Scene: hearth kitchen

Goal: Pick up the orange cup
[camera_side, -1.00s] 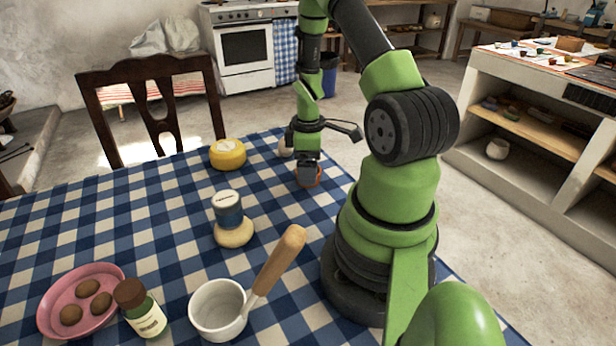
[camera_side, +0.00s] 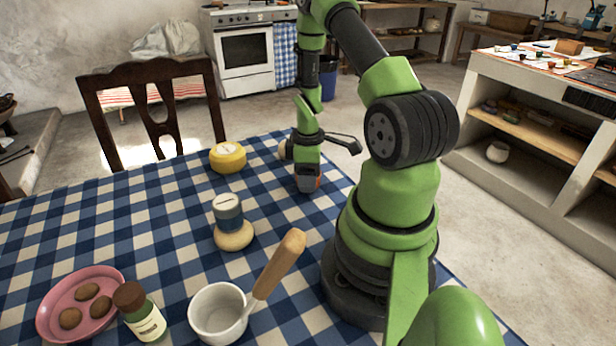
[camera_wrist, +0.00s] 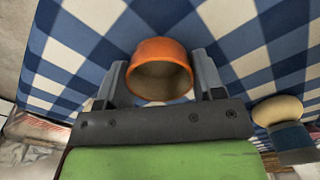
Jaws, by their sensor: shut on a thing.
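The orange cup (camera_wrist: 160,50) is in the middle of the wrist view, its open mouth towards the camera. The two fingers of my gripper (camera_wrist: 158,82) stand on either side of it, shut on its wall. In the side view my gripper (camera_side: 307,183) points down near the table's far right edge and hides most of the cup. A small orange part of the cup (camera_side: 318,182) shows beside the fingers. I cannot tell whether the cup touches the cloth.
The table has a blue checked cloth. A pale object (camera_side: 283,149) sits behind my gripper.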

